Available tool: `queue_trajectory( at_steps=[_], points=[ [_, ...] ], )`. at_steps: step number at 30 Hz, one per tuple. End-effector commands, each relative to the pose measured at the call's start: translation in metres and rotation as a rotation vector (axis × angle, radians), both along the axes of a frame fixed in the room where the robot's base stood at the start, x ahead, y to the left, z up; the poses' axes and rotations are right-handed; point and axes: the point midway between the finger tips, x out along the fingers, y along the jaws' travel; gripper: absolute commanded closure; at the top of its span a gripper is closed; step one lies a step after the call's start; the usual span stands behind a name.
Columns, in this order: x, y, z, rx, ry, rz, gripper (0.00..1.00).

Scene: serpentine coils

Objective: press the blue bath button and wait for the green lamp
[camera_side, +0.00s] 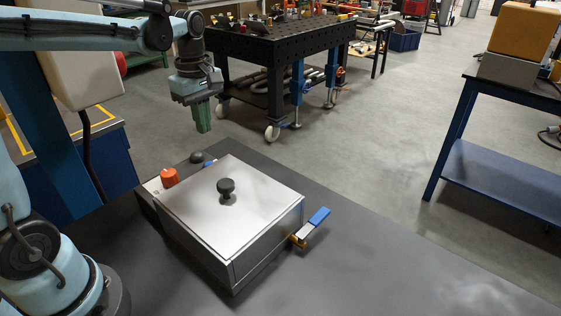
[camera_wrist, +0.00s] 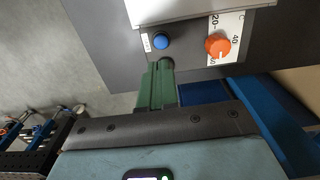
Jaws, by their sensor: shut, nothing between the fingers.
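That dark round dome (camera_side: 197,157), which may be the lamp, shows no green glow. In the wrist view it is partly hidden by my fingers (camera_wrist: 166,62). My gripper (camera_side: 203,128) has green fingers, shut and empty, pointing down above the panel. In the wrist view the fingertips (camera_wrist: 160,68) lie beside the blue button, not over it; I see no contact.
An orange dial (camera_side: 169,177) with a number scale stands beside the button. The bath's lid has a black knob (camera_side: 226,187). A blue-handled lever (camera_side: 318,217) sticks out at its right. The dark table (camera_side: 370,270) is clear to the right and front.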

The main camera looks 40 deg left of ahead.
Motion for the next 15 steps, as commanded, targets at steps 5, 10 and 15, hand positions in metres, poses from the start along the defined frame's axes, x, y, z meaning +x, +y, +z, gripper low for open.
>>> queue_trajectory(
  at_steps=[5,10,15],
  points=[
    [0.001,0.0,-0.03,0.0,0.0,0.0,1.0],
    [0.0,0.0,-0.055,0.0,0.0,0.0,1.0],
    [0.001,0.0,-0.074,0.001,-0.001,0.0,1.0]
  ],
)
